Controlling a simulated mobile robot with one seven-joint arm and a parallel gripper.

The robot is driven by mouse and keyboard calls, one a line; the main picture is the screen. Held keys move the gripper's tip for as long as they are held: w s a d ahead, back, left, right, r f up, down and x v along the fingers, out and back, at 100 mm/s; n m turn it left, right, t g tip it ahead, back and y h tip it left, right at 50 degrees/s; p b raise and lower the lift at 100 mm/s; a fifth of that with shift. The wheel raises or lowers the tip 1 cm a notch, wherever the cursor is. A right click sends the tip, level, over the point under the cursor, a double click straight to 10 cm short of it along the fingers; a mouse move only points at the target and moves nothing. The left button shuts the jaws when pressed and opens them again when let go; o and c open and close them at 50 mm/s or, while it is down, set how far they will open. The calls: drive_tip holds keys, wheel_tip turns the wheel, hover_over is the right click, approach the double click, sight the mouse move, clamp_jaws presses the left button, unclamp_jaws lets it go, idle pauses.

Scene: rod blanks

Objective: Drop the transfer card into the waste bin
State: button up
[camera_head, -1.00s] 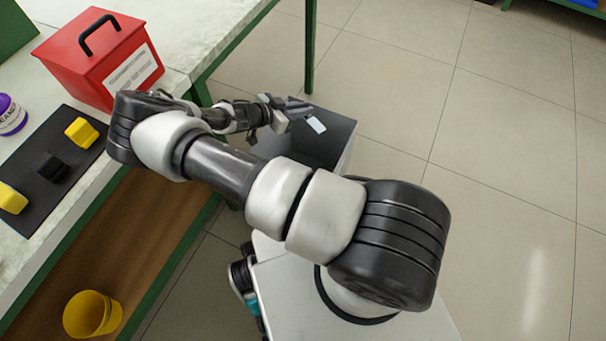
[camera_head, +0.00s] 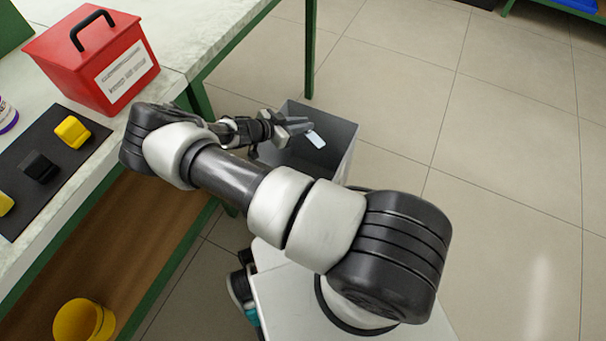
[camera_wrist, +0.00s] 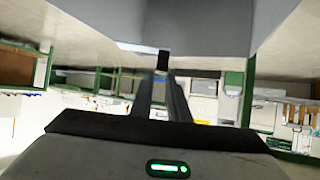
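The transfer card (camera_head: 316,139) is a small pale, light-blue plate. My gripper (camera_head: 306,128) is shut on one end of it, and the card sticks out from the fingertips. The waste bin (camera_head: 349,160) is a grey open-topped box on the floor beside the bench. In the head view the card shows against the bin's inside; its height relative to the rim is hard to tell. In the wrist view my gripper fingers (camera_wrist: 166,98) lie close together, with a large grey surface above them.
A red box (camera_head: 100,62) with a black handle stands on the bench. A dark mat (camera_head: 75,165) holds yellow and black blocks. A yellow container (camera_head: 84,320) sits on the lower shelf. The tiled floor to the right is clear.

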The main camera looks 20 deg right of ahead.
drive_tip(key=o, duration=0.4)
drive_tip(key=p+v, duration=0.3)
drive_tip(key=v, duration=1.4)
drive_tip(key=shift+a+r, duration=0.1)
drive_tip(key=shift+a, duration=0.15)
drive_tip(key=shift+s, duration=0.1)
